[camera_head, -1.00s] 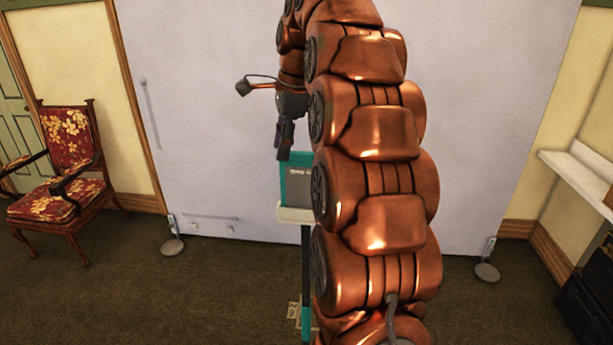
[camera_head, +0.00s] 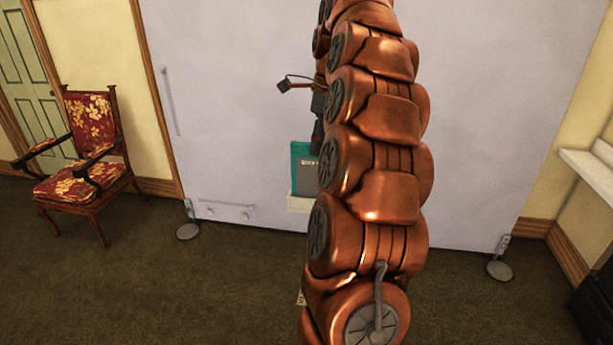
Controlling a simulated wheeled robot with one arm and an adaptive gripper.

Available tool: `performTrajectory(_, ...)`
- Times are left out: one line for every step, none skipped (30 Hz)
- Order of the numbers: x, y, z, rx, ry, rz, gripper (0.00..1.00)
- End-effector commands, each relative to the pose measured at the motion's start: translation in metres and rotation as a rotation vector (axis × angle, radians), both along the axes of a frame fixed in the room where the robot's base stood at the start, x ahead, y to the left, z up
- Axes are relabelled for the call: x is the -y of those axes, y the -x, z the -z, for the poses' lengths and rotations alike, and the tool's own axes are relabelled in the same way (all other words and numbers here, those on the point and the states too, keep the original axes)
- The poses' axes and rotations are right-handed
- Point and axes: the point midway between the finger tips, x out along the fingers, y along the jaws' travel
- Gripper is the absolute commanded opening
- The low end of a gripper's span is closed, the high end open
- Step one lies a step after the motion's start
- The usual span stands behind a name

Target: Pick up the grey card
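The grey card (camera_head: 304,179) has a teal border along its top and left side and some lettering near its top. It stands upright in a small white holder (camera_head: 299,204), and my arm covers its right part. My gripper (camera_head: 317,136) is dark and hangs at the card's upper right edge in the picture. It is mostly hidden behind my copper arm. I cannot tell whether it touches the card or whether its fingers are open or shut.
A large pale panel (camera_head: 232,115) on round grey feet stands behind the card. A red floral armchair (camera_head: 90,112) is at the left. A white shelf (camera_head: 590,170) juts in at the right.

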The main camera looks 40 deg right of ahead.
Motion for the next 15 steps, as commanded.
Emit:
performTrajectory(0.000, 0.001, 0.001, 0.000, 0.000, 0.002, 0.40)
performTrajectory(0.000, 0.001, 0.001, -0.001, -0.001, 0.002, 0.40)
performTrajectory(0.000, 0.001, 0.002, -0.001, -0.001, 0.002, 0.40)
performTrajectory(0.000, 0.001, 0.003, -0.001, -0.001, 0.002, 0.40)
performTrajectory(-0.001, 0.001, 0.004, -0.002, -0.001, 0.002, 0.40)
performTrajectory(-0.002, 0.001, 0.006, -0.002, -0.001, 0.001, 0.40)
performTrajectory(-0.002, 0.001, 0.008, -0.003, -0.002, 0.001, 0.40)
performTrajectory(-0.003, 0.002, 0.009, -0.003, -0.002, 0.001, 0.40)
performTrajectory(-0.003, 0.002, 0.012, -0.003, -0.002, 0.001, 0.40)
performTrajectory(-0.003, 0.002, 0.014, -0.002, -0.001, 0.001, 0.40)
performTrajectory(-0.004, 0.002, 0.017, -0.002, -0.001, 0.002, 0.40)
performTrajectory(-0.004, 0.003, 0.023, -0.002, -0.001, 0.002, 0.40)
performTrajectory(-0.004, 0.003, 0.026, -0.003, -0.002, 0.003, 0.40)
performTrajectory(-0.005, 0.003, 0.029, -0.003, -0.002, 0.003, 0.40)
performTrajectory(-0.005, 0.004, 0.033, -0.003, -0.002, 0.004, 0.40)
